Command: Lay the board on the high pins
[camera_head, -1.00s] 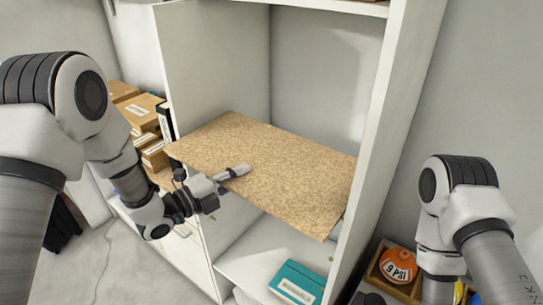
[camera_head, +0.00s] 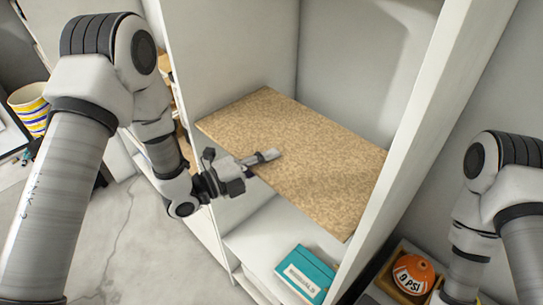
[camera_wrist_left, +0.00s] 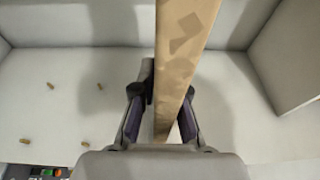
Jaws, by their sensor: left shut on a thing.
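The speckled tan board (camera_head: 310,165) lies roughly level inside the white cabinet, between its side walls. My left gripper (camera_head: 266,157) is shut on the board's front edge, near the middle. In the left wrist view the board (camera_wrist_left: 182,45) stands edge-on between the two fingers (camera_wrist_left: 162,105). Several small brass pins (camera_wrist_left: 99,86) stick out of a pale cabinet panel to the left of the board there. Whether the board touches any pins is hidden. My right arm is at the right, its gripper out of view.
The cabinet's right side wall (camera_head: 425,110) stands close to the board's right end. A teal box (camera_head: 305,272) sits on the shelf below. A striped cup (camera_head: 30,105) is at the far left.

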